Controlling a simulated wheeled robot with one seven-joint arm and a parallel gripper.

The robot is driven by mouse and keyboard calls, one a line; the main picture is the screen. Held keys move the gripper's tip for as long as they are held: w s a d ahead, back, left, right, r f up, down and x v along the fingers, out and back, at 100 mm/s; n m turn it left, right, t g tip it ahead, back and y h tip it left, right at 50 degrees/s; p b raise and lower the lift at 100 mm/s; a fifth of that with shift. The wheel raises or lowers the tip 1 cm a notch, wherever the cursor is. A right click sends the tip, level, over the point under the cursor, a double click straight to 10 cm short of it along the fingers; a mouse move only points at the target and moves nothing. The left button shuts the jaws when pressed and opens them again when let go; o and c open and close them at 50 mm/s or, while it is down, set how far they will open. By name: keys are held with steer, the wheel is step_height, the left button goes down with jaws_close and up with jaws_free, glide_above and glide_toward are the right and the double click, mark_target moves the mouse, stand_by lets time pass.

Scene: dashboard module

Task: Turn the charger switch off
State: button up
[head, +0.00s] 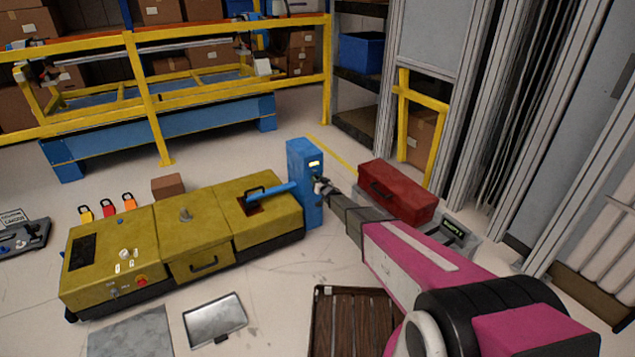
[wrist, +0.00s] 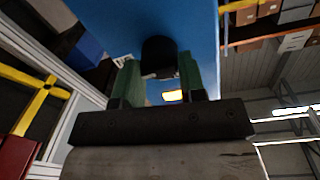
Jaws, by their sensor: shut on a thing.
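The blue charger (head: 303,165) stands upright at the right end of the yellow machine (head: 205,235), with a lit display (head: 314,163) on its face. A blue arm (head: 272,193) reaches from the charger to the machine's top. My gripper (head: 319,186) is at the charger's front, just below the display. In the wrist view, my gripper's green fingers (wrist: 159,76) stand on either side of a black switch knob (wrist: 159,54) on the blue panel (wrist: 185,25). My gripper is shut on the knob. The knob's exact turn angle is hard to read.
A red toolbox (head: 396,190) lies right of the charger, close to my arm. A brown slatted pallet (head: 350,325) and a metal tray (head: 214,318) are on the floor in front. A yellow rail (head: 150,95) runs behind.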

steer(key=shift+s+a+f+n+y, duration=0.1)
steer(key=shift+n+y, duration=0.2)
steer(key=shift+n, duration=4.05)
steer(key=shift+f+n+y, duration=0.1)
steer(key=shift+n+y, duration=0.2)
steer(key=shift+n, duration=4.05)
steer(key=o, duration=0.9)
